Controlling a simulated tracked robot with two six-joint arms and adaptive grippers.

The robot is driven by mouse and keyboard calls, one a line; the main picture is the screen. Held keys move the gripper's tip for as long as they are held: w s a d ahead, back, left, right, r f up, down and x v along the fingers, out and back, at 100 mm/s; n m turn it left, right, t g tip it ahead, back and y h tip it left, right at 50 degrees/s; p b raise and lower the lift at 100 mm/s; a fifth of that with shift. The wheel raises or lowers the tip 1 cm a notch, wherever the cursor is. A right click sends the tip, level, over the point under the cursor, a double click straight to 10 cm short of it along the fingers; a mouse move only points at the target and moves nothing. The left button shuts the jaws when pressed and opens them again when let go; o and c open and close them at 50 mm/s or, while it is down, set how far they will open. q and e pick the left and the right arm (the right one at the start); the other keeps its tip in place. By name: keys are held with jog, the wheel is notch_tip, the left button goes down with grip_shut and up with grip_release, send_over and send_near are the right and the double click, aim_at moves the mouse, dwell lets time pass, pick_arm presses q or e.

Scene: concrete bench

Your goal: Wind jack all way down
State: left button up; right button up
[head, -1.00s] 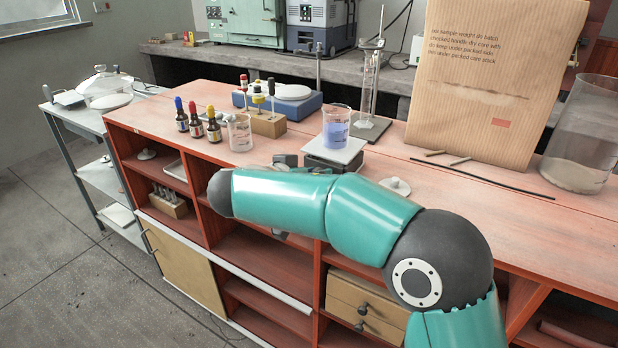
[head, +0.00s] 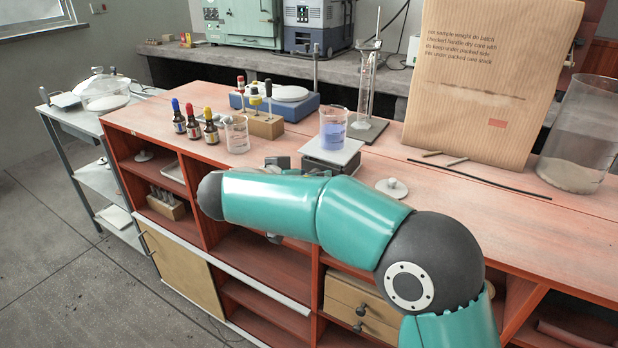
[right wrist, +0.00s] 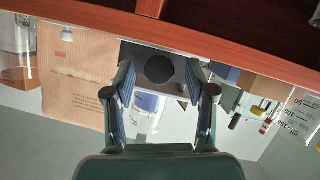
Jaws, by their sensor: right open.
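The lab jack (head: 337,155) stands near the front edge of the red bench with its pale plate low. A beaker of blue liquid (head: 333,130) stands upright on the plate. My right forearm crosses in front and hides the jack's lower part and most of my right gripper in the head view. In the right wrist view, upside down, my right gripper (right wrist: 160,78) is open. A dark round knob (right wrist: 159,68) on the jack lies between its fingers, with gaps visible on both sides. The beaker also shows there (right wrist: 148,103). My left gripper is not in view.
A small empty beaker (head: 236,134), dropper bottles (head: 193,128) and a wooden block (head: 264,126) stand left of the jack. A glass cylinder stand (head: 366,130) is behind it.

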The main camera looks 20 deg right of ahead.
jog(key=v, duration=1.1)
jog(key=shift+f, duration=0.15)
jog(key=shift+c, duration=0.4)
